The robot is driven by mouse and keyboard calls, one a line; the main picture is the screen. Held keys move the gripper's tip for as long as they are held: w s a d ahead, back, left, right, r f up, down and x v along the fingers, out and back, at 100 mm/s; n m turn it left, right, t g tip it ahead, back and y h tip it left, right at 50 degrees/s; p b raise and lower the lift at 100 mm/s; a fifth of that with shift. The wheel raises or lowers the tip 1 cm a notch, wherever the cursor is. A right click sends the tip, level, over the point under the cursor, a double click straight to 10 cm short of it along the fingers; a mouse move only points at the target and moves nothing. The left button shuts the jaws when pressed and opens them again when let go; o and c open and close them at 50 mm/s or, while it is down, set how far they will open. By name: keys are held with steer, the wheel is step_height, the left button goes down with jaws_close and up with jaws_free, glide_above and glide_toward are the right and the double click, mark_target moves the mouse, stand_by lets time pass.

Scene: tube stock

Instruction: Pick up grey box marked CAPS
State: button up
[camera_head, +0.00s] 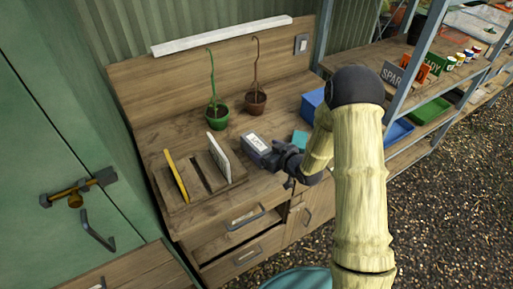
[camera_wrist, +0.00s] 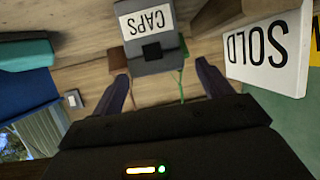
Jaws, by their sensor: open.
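The grey box (camera_head: 254,151) lies on the wooden bench, right of the slotted card rack. In the wrist view the box (camera_wrist: 152,64) shows at the top, with a white label reading CAPS upside down and a dark square on it. My gripper (camera_head: 279,159) is at the near right end of the box in the head view. In the wrist view my gripper (camera_wrist: 162,72) is open, and its two fingers point toward the box, one to each side of its near end. I cannot tell whether either finger touches it.
A white card (camera_wrist: 268,48) reading SOLD stands close to one finger; the head view shows a white card (camera_head: 219,158) in the rack. A yellow card (camera_head: 176,176) stands farther left. Potted plants (camera_head: 217,115) (camera_head: 255,102) are behind the box. A teal item (camera_head: 300,139) and blue bin (camera_head: 312,103) are right.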

mark_target(263, 148)
steer(key=shift+f+p+x, duration=0.2)
steer(key=shift+p+x, duration=0.85)
steer(key=shift+x, duration=1.55)
steer(key=shift+s+d, duration=0.1)
steer(key=c, duration=1.2)
steer(key=shift+c, duration=0.2)
steer(key=shift+r, duration=0.1)
step_height(263, 148, up, 10)
steer(key=shift+f+b, duration=0.1)
steer(key=shift+b, duration=0.9)
